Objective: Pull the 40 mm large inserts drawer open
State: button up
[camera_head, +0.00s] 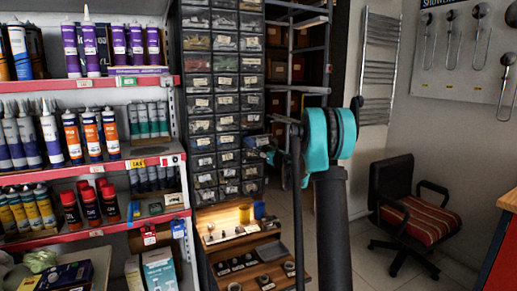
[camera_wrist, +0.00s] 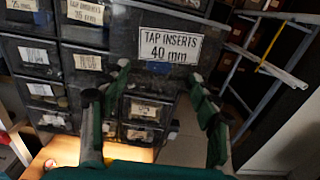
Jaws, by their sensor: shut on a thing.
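The tap inserts 40 mm drawer (camera_wrist: 205,25) is a dark, see-through drawer with a large white label, at the top middle of the wrist view. Its front looks bigger and nearer than its neighbours and seems to stand out from the cabinet; how far is hard to tell. My gripper (camera_wrist: 159,75) has its green and black fingertips at the drawer's lower front, one on each side of a small bluish part below the label. It is shut on the drawer's pull, which is mostly hidden. In the head view my gripper (camera_head: 264,149) is at the cabinet's right edge, partly hidden by my arm.
The drawer cabinet (camera_head: 226,122) holds many small labelled drawers. Below it is a lit wooden tray (camera_head: 245,258) with small fittings and cups. A sealant shelf (camera_head: 125,84) stands left. A metal rack (camera_head: 300,45) stands behind right. A chair (camera_head: 408,200) stands on open floor at right.

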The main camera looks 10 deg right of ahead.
jog(key=v, duration=0.2)
jog(key=shift+s+d, duration=0.15)
jog(key=shift+s, duration=0.25)
jog(key=o, duration=1.7)
jog(key=v, duration=1.2)
